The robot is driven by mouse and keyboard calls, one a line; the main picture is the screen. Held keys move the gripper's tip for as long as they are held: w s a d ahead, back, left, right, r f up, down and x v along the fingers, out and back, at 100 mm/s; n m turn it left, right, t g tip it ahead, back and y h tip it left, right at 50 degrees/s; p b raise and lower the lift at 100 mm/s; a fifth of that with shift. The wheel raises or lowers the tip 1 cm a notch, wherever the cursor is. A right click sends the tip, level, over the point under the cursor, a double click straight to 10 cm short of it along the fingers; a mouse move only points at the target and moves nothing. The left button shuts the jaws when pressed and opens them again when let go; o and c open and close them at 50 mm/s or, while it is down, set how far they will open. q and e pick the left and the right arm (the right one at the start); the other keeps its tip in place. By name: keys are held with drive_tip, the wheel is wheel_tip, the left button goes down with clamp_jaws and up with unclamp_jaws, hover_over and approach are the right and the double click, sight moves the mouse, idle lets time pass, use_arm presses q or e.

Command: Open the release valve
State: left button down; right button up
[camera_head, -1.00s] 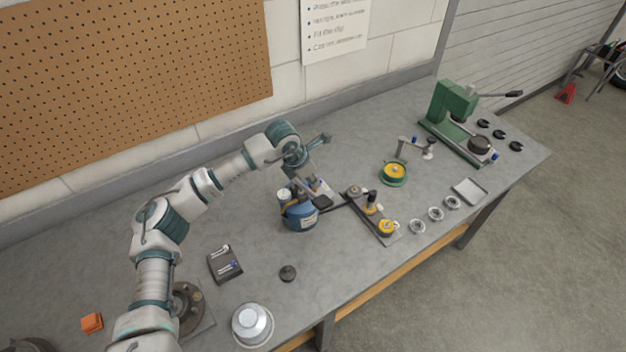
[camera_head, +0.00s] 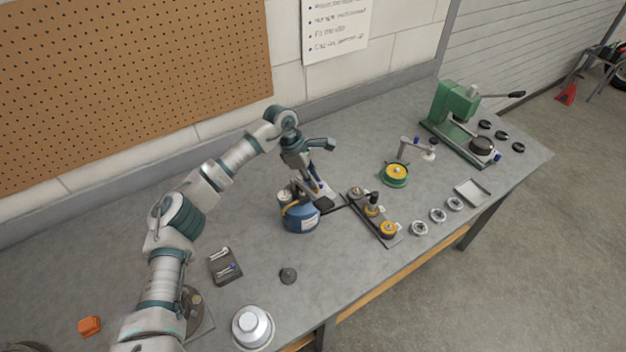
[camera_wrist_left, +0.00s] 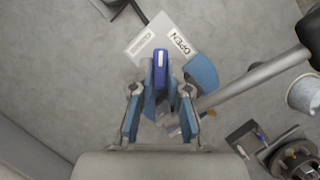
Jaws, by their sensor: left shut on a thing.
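The release valve appears as a pale plate (camera_wrist_left: 152,38) with an "OPEN" label and a second label whose text is too small to read. A blue handle (camera_wrist_left: 160,68) with a pale stripe stands over its near edge, between the fingers of my left gripper (camera_wrist_left: 160,88), which is shut on it. In the head view my left gripper (camera_head: 313,185) reaches down to the plate (camera_head: 329,190), just behind and right of a blue tank (camera_head: 301,222). The fingers hide much of the handle there. My right gripper is not in view.
The blue tank crowds the near left side. A tray of yellow-topped parts (camera_head: 388,240) lies to the right, with a green-based yellow part (camera_head: 395,174) beyond it. A green press (camera_head: 455,105) stands far right. The bench's back left is clear.

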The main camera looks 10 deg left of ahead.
use_arm(q)
drive_tip(key=shift+w+m+g+b, duration=0.2)
drive_tip(key=shift+m+g+b, duration=0.15)
drive_tip(key=shift+m, duration=0.55)
drive_tip(key=m+g+b, duration=0.1)
drive_tip(key=m+b, duration=0.1)
drive_tip(key=m, duration=0.1)
drive_tip(key=m+g+y+b, duration=0.1)
drive_tip(key=m+b, duration=0.1)
drive_tip(key=m, duration=0.1)
drive_tip(key=shift+w+d+m, duration=0.1)
drive_tip(key=shift+w+m, duration=0.1)
drive_tip(key=shift+m, duration=0.2)
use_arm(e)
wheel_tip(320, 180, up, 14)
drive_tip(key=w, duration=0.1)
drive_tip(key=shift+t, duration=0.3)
use_arm(q)
drive_tip(key=shift+r, duration=0.1)
drive_tip(key=c, duration=1.3)
unclamp_jaws()
drive_tip(key=shift+c, duration=0.2)
drive_tip(key=shift+o, duration=1)
drive_tip(key=shift+w+g, duration=0.1)
drive_tip(key=shift+g, duration=0.15)
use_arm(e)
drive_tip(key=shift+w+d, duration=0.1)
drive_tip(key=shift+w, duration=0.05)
